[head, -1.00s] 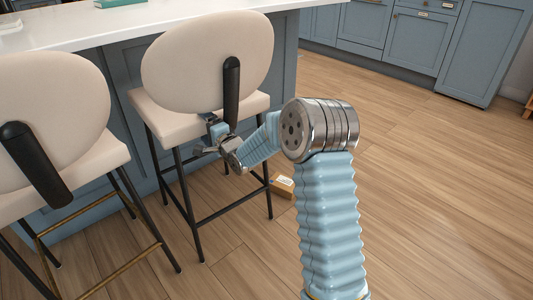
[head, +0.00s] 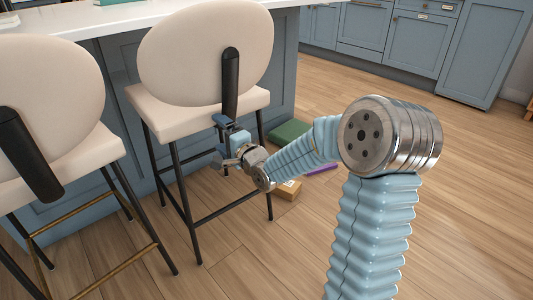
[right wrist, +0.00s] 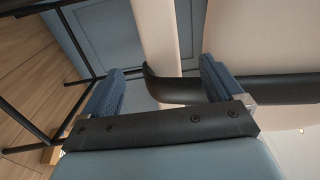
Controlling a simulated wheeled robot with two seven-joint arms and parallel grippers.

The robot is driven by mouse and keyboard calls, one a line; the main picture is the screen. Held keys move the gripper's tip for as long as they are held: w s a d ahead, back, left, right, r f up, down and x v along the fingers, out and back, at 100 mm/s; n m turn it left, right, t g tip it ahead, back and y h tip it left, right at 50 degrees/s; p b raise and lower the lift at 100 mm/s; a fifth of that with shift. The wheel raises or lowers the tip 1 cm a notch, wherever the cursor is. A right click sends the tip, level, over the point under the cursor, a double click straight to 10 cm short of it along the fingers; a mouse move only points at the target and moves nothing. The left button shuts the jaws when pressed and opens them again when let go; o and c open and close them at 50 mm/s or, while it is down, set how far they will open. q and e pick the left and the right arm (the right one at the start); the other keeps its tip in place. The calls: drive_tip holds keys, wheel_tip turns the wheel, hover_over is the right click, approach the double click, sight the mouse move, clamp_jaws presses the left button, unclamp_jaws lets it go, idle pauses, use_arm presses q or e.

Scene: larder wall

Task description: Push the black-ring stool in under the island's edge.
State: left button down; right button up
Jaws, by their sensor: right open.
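The black-ring stool (head: 205,50) stands upright at the island (head: 285,60), its cream backrest overlapping the white countertop edge in the head view. Its legs and foot ring are black. My right gripper (head: 222,143) is open, just below the seat's near edge and the black back support (head: 230,85). In the right wrist view the open jaws (right wrist: 163,88) face the bent lower end of the black support (right wrist: 180,90), which passes behind one finger. I cannot tell whether they touch. My left gripper is not in view.
A second cream stool (head: 50,95) with a gold foot ring stands close on the left. A small cardboard box (head: 288,190), a green item (head: 290,133) and a purple item (head: 322,167) lie on the floor right of the stool. Wooden floor is clear farther right.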

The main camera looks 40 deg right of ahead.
drive_tip(key=shift+s, duration=0.85)
drive_tip(key=s+a+f+n+g+y+p, duration=0.1)
drive_tip(key=s+a+f+n+g+p, duration=0.2)
drive_tip(key=f, duration=0.5)
drive_tip(key=s+a+f+n+g+p, duration=0.1)
drive_tip(key=s+a+f+n+g, duration=0.15)
drive_tip(key=a+f, duration=0.4)
drive_tip(key=s+a+f+n+g+y+p, duration=0.1)
drive_tip(key=s+a+f+n+g+p, duration=0.2)
drive_tip(key=f, duration=0.6)
drive_tip(key=s+a+f+n+g+p, duration=0.1)
drive_tip(key=s+a+f+n+g, duration=0.2)
drive_tip(key=s, duration=0.6)
drive_tip(key=s+a+f+n+g+y+p, duration=0.1)
drive_tip(key=s+a+f+n+g, duration=0.3)
drive_tip(key=s+f, duration=0.3)
drive_tip(key=shift+s+a+g+y, duration=0.3)
drive_tip(key=shift+s+a+g, duration=0.6)
drive_tip(key=shift+s, duration=0.15)
